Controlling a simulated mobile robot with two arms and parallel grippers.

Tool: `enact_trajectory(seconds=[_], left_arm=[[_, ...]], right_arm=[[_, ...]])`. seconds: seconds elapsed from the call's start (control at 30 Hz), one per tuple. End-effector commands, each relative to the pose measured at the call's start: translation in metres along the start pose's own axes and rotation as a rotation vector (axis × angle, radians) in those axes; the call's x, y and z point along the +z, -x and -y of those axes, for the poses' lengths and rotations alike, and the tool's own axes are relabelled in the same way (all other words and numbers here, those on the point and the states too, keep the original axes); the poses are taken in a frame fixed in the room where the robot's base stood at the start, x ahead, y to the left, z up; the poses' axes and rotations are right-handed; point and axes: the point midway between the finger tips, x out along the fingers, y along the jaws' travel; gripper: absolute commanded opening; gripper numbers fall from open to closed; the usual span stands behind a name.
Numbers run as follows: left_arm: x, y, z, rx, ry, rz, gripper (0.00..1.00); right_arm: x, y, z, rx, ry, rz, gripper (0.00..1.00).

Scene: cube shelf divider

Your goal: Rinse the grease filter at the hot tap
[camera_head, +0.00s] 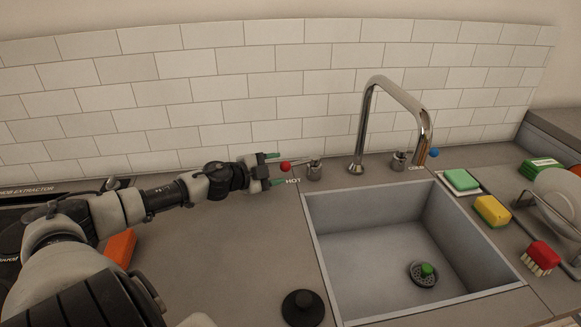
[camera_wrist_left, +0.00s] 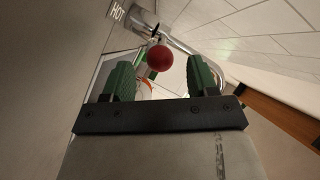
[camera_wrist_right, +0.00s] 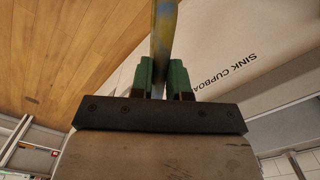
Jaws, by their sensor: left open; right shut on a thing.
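The hot tap's lever ends in a red knob (camera_head: 285,166) beside the HOT label, left of the chrome spout (camera_head: 369,120). My left gripper (camera_head: 275,169) is open, its green fingers pointing right at the knob. In the left wrist view the red knob (camera_wrist_left: 159,58) shows just beyond and between the fingertips, apart from them. My right gripper (camera_wrist_right: 160,80) is shut on a thin, flat, yellowish and blue thing (camera_wrist_right: 164,35), seen edge-on; I cannot tell for sure that it is the grease filter. This gripper is outside the head view.
The sink basin (camera_head: 375,245) is empty except for a green-knobbed strainer (camera_head: 424,273). A black plug (camera_head: 303,308) lies on the counter in front. The cold lever has a blue knob (camera_head: 434,153). Sponges, a red brush (camera_head: 542,257) and a dish rack stand right. A SINK CUPBOARD front (camera_wrist_right: 235,75) is near my right gripper.

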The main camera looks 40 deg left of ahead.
Motion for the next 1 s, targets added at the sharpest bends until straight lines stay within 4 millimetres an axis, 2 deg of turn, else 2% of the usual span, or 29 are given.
enact_trajectory(seconds=[0.5,0.97,1.0], left_arm=[[-0.001,-0.048,0.002,-0.003,0.003,-0.001,0.59],[-0.001,-0.055,-0.001,0.002,0.002,-0.001,0.59],[-0.001,-0.055,-0.001,0.002,0.002,-0.001,0.53]], right_arm=[[0.000,0.014,0.000,-0.001,0.000,-0.001,0.00],[0.000,0.015,0.000,-0.001,0.000,-0.001,0.00],[0.000,0.015,0.000,-0.001,0.000,-0.001,0.00]])
